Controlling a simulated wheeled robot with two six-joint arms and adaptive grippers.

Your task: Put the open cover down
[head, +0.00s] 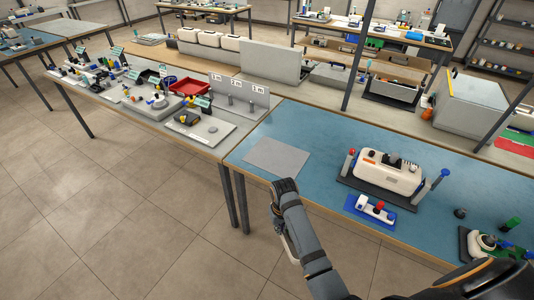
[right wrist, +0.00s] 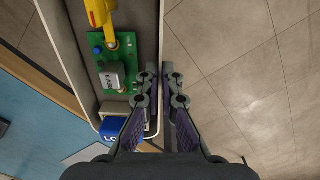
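My right gripper (right wrist: 162,75) has its fingers close together on the right-hand wall of a pale, open shell, which I take to be the open cover (right wrist: 76,90). Inside the shell's outline are a green circuit board (right wrist: 122,60), a yellow part (right wrist: 100,12) and a blue block (right wrist: 112,128). In the head view my right gripper (head: 284,222) is in front of the blue bench's front edge, with a pale piece beside it. The arm hides much of it. My left gripper is not in view.
A grey mat (head: 276,157) lies bare on the blue bench (head: 322,140). To its right are a white housing in a dark cradle (head: 385,174) and a blue tray with a small white device (head: 371,210). Open floor lies in front. Grey fixtures stand behind.

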